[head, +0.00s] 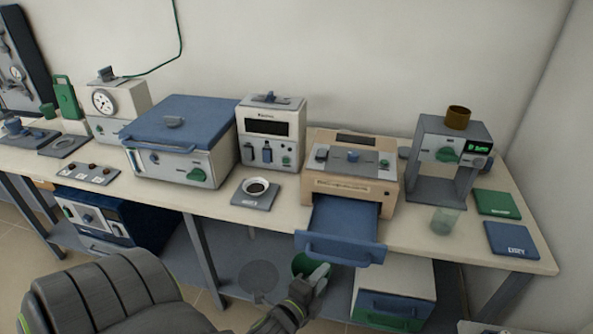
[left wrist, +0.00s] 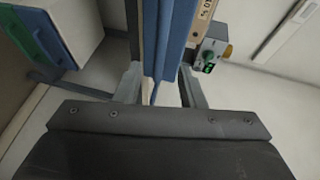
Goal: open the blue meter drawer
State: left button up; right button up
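The blue meter drawer (head: 343,222) juts out from the front of a tan box-shaped meter (head: 352,172) on the bench, with its inside showing. Its blue front with a bar handle (head: 340,250) faces me. My left gripper (head: 318,276) is just below and in front of that handle. In the left wrist view its two fingers (left wrist: 160,88) are apart, and the blue drawer front (left wrist: 165,40) shows ahead between them. I see no clear contact between fingers and handle. My right gripper is not in view.
A blue-lidded furnace (head: 180,135) and a white meter (head: 272,135) stand left of the tan meter. A cabinet (head: 394,290) with blue and green drawers stands below the bench.

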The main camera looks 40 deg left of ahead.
pick_arm(q)
jog(key=p+v, duration=0.2)
jog(key=v, duration=0.8)
jog(key=shift+s, duration=0.4)
jog(key=shift+r, duration=0.1)
